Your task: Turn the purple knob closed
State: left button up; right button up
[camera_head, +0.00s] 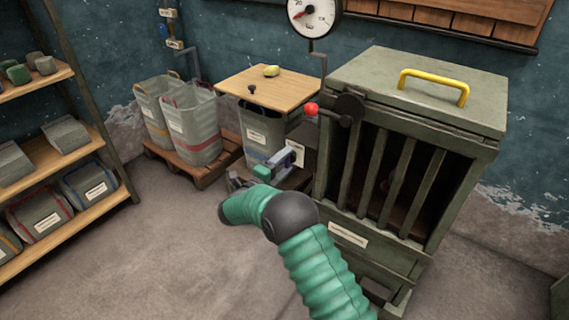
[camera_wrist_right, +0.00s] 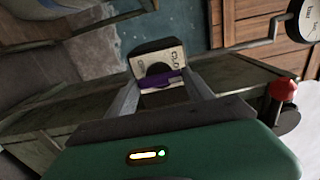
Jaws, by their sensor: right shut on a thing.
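The purple knob (camera_wrist_right: 160,81) shows in the right wrist view as a bar between the two fingers of my right gripper (camera_wrist_right: 160,86). The fingers are shut on it from both sides. Behind it is a pale plate (camera_wrist_right: 146,62) with a dark round part and partly readable lettering that looks like "CLO". In the head view my right gripper (camera_head: 283,160) reaches the side of the green slatted cabinet (camera_head: 345,205), at a small white plate (camera_head: 297,151). The knob is mostly hidden there by the gripper. My left gripper is not in view.
A red ball-ended lever (camera_head: 311,109) sticks out above the gripper, near a dial gauge (camera_head: 313,14). A wooden-topped bin (camera_head: 268,86) stands close behind. Grey bags (camera_head: 190,125) sit on a pallet, and a shelf (camera_head: 60,170) is at left. The floor between is clear.

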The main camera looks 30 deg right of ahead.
jog(key=o, duration=1.3)
jog(key=shift+s+f, duration=0.15)
jog(key=shift+f, duration=0.15)
jog(key=shift+o, duration=0.3)
jog(key=shift+r, duration=0.1)
jog(key=shift+r, duration=0.1)
jog(key=shift+a, duration=0.4)
jog(key=p+v, duration=0.5)
jog(key=v, duration=1.1)
